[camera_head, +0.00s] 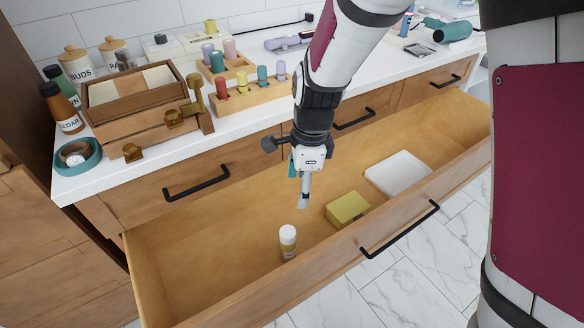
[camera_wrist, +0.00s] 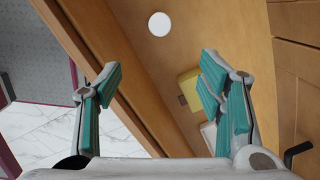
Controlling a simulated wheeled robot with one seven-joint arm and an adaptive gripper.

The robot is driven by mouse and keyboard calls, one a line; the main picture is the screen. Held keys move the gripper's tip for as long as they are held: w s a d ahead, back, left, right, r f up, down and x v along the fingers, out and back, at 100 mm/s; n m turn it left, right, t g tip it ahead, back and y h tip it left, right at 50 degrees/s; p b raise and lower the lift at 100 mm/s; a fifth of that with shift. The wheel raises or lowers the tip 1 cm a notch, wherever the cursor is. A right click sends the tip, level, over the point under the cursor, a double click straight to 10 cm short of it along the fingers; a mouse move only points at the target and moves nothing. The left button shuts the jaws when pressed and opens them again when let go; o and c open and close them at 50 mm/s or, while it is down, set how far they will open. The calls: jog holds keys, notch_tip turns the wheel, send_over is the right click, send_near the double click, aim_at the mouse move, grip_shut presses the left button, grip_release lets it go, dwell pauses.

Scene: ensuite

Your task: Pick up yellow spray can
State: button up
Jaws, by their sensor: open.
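A small spray can (camera_head: 288,242) with a white cap and a pale yellow lower part stands upright in the open drawer, near its front wall. In the wrist view only its round white top (camera_wrist: 159,24) shows clearly, beyond the fingertips. My gripper (camera_head: 304,198) is above the drawer, pointing down, apart from the can and farther back. In the wrist view my gripper (camera_wrist: 160,75) has its teal finger pads wide apart with nothing between them.
The wooden drawer (camera_head: 190,254) also holds a yellow-green box (camera_head: 347,208) and a white tray (camera_head: 398,174) to the right. Its front wall stands close to the can. The drawer's left part is bare. The counter above carries a wooden box (camera_head: 132,97), jars and several coloured bottles.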

aim_at(287, 231)
jog(key=a+f+m+b, duration=0.1)
jog(key=f, duration=0.3)
jog(key=a+f+m+b, duration=0.1)
jog(key=f, duration=0.4)
jog(key=a+f+m+h+b, duration=0.1)
jog(key=f, duration=0.3)
jog(key=shift+w+a+f+m+b, duration=0.2)
jog(key=shift+w+f+m+b, duration=0.1)
jog(key=shift+f+m, duration=0.1)
notch_tip(287, 231, down, 8)
jog(key=b, duration=0.3)
jog(key=shift+s+f, duration=0.1)
jog(key=f+b, duration=0.3)
jog(key=f, duration=0.2)
jog(key=shift+d+f, duration=0.1)
jog(key=shift+d, duration=0.1)
jog(key=c, duration=1.3)
